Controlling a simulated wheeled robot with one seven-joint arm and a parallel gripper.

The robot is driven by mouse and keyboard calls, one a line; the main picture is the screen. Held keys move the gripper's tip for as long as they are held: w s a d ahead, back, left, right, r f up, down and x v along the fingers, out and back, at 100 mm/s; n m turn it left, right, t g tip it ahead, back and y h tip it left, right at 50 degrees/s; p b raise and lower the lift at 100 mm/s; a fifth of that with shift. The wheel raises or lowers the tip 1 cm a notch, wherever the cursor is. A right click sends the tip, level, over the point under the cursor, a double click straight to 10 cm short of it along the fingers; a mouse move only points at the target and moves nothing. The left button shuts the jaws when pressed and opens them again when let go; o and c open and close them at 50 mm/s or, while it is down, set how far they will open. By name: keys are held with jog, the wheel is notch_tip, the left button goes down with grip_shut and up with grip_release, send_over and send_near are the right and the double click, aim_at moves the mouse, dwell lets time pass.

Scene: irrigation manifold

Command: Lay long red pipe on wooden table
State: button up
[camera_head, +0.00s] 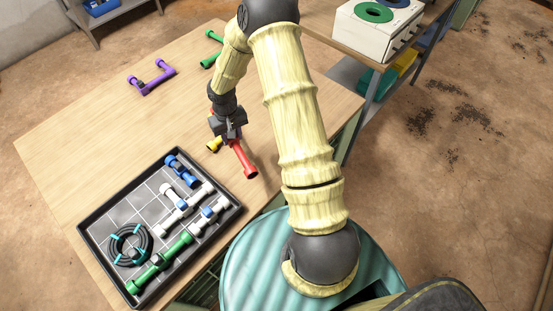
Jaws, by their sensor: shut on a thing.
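The long red pipe (242,158) shows below my gripper (230,136), near the right front edge of the wooden table (85,130). My gripper is shut on the red pipe and hides its upper part. The pipe's flanged lower end points toward the front right. I cannot tell whether the pipe touches the tabletop or hangs just above it. A small yellow piece (214,144) shows just left of my gripper, partly hidden.
A black tray (84,233) with green, white and blue pipe parts and a coiled black hose stands at the front. A purple pipe (151,78) and a green pipe (211,62) lie farther back. The table's left middle is clear. A white box (376,32) stands on another bench.

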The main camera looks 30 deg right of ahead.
jog(key=shift+s+d+f+n, duration=0.1)
jog(key=shift+d+n, duration=0.4)
jog(key=shift+n, duration=0.2)
jog(key=s+d+n+b, duration=0.2)
jog(key=d+n, duration=0.4)
jog(key=n, duration=0.4)
jog(key=s+d+f+n+b, duration=0.1)
jog(key=s+d+n, duration=0.3)
jog(key=n, duration=0.6)
jog(key=shift+d+n+b, duration=0.3)
jog(key=shift+d+b, duration=0.5)
jog(key=shift+d, duration=0.45)
jog(key=shift+s+f, duration=0.1)
jog(key=shift+s, duration=0.05)
notch_tip(320, 180, down, 6)
jog(key=shift+f, duration=0.1)
jog(key=shift+f, duration=1.8)
